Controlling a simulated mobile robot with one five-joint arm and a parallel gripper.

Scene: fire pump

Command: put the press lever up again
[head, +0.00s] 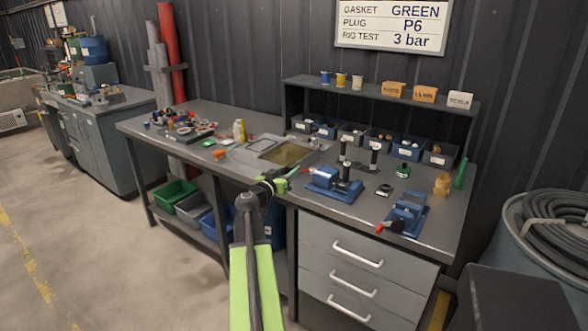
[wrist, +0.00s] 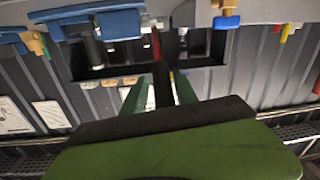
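A blue press (head: 335,184) with a dark upright part stands near the front edge of the bench. My green gripper is at the bench's front edge, just left of the lever's tip. In the wrist view the two green fingers (wrist: 160,78) stand apart, and a thin red bar (wrist: 156,44), seemingly the lever, shows in line with the gap between them. I cannot tell whether it lies between the fingers or beyond them. Nothing is visibly gripped.
A second blue device (head: 406,213) with a red handle (head: 381,228) stands to the right. A shallow tray (head: 285,152) lies behind my gripper. Small bins (head: 408,148) line the back under a shelf (head: 420,101). Drawers (head: 357,257) are below the bench; floor to the left is clear.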

